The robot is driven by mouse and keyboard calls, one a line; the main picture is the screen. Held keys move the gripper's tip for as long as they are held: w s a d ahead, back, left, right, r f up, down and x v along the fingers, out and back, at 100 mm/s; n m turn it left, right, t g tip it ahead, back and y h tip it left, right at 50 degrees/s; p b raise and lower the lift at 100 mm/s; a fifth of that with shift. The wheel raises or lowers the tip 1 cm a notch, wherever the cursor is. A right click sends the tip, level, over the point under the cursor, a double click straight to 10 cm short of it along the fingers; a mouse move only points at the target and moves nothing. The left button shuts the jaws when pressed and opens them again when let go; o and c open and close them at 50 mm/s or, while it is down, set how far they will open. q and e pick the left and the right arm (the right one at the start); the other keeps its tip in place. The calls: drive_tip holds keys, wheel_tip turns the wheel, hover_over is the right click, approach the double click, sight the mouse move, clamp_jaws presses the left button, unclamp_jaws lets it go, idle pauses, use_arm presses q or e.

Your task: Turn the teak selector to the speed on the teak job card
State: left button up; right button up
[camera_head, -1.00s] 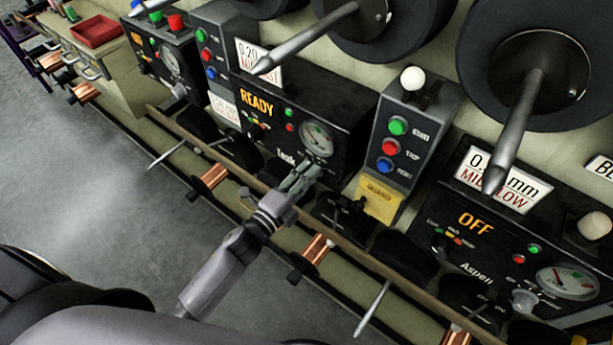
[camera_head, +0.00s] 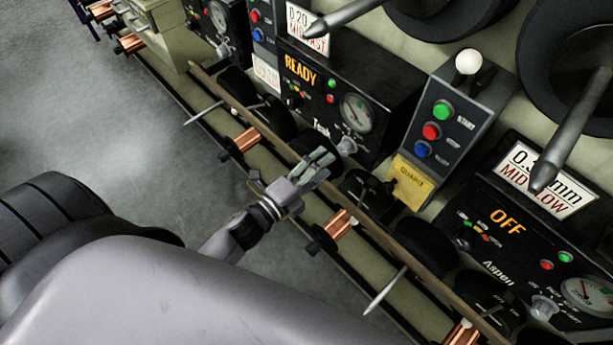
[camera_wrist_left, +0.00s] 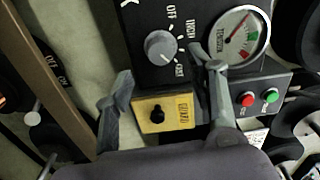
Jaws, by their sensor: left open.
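The teak selector (camera_head: 346,146) is a grey knob below the round gauge on the black panel named Teak. In the left wrist view it shows as a round grey knob (camera_wrist_left: 160,47) with OFF and HIGH among its marks; I cannot tell its setting for sure. The teak job card (camera_head: 307,30) is white, reads 0.20 and MID FAST, and is partly covered by a spindle. My left gripper (camera_head: 320,168) is open and empty, below and apart from the selector. Its spread fingers (camera_wrist_left: 168,110) frame the panel's lower edge. My right gripper is out of view.
A yellow guard plate (camera_wrist_left: 180,112) with a black knob shows between the fingers. A button box (camera_head: 440,130) with a white ball stands right of Teak. The Aspen panel (camera_head: 530,250) reads OFF. A rail (camera_head: 270,140) and copper spools (camera_head: 340,223) run along the front.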

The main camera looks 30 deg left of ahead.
use_arm(q)
drive_tip(key=v, duration=0.5)
drive_tip(key=shift+s, duration=0.2)
drive_tip(key=s+a+f+n+g+y, duration=0.1)
drive_tip(key=s+f+n+g+y, duration=0.2)
drive_tip(key=f, duration=0.7)
drive_tip(key=s+a+f+n+g, duration=0.2)
drive_tip(key=f+n, duration=0.2)
drive_tip(key=f, duration=0.5)
drive_tip(key=s+a+f+n+g+y, duration=0.1)
drive_tip(key=s+f+n+g+y, duration=0.2)
drive_tip(key=f, duration=0.7)
drive_tip(key=s+f+n+g, duration=0.4)
drive_tip(key=s+f, duration=0.4)
drive_tip(key=s, duration=0.4)
drive_tip(key=s+f+n+g, duration=0.4)
drive_tip(key=s+f, duration=0.4)
drive_tip(key=s, duration=0.4)
drive_tip(key=shift+a+f+n, duration=0.25)
drive_tip(key=shift+a+n, duration=0.1)
drive_tip(key=shift+n, duration=0.15)
drive_tip(key=shift+c, duration=0.3)
